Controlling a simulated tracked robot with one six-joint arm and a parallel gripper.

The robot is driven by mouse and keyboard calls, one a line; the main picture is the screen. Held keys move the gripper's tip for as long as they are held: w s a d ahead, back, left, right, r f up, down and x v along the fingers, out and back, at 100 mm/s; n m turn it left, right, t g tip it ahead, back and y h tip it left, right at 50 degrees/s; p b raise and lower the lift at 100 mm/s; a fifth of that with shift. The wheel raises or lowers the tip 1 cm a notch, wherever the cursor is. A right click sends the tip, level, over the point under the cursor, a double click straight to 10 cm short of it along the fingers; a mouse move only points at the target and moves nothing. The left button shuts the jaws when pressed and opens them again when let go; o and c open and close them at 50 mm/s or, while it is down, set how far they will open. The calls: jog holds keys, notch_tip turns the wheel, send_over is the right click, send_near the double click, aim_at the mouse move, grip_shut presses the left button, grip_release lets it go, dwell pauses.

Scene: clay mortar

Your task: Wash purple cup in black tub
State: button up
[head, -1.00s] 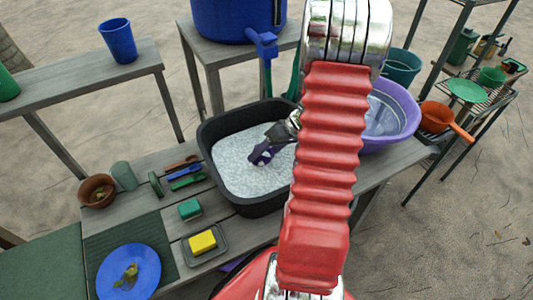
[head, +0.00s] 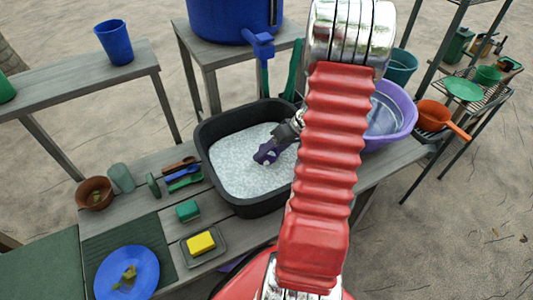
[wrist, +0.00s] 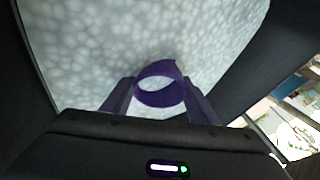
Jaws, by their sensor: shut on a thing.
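The black tub (head: 208,160) stands on the grey wooden table and is full of white foam (head: 235,170). My gripper (head: 268,155) reaches down into the tub, right of its middle, close to the foam. In the wrist view, my gripper (wrist: 160,100) is shut on the purple cup (wrist: 158,72), with one dark purple finger on each side of it. The cup's round rim shows against the foam. Its lower part is hidden, and I cannot tell how deep it sits. In the head view the cup is hard to tell apart from the purple fingers.
A purple basin (head: 400,115) of water stands right of the tub, partly behind my arm. A blue barrel with a tap (head: 258,45) is behind. A yellow sponge (head: 201,243), green sponge (head: 187,210), brushes (head: 183,173) and blue plate (head: 127,274) lie to the left.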

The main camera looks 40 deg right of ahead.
jog(key=shift+a, duration=0.1)
jog(key=shift+w+a, duration=0.75)
jog(key=shift+a, duration=0.25)
jog(key=shift+s+d, duration=0.4)
jog(key=shift+d, duration=0.15)
jog(key=shift+r, duration=0.1)
notch_tip(320, 180, up, 20)
dwell(2.1)
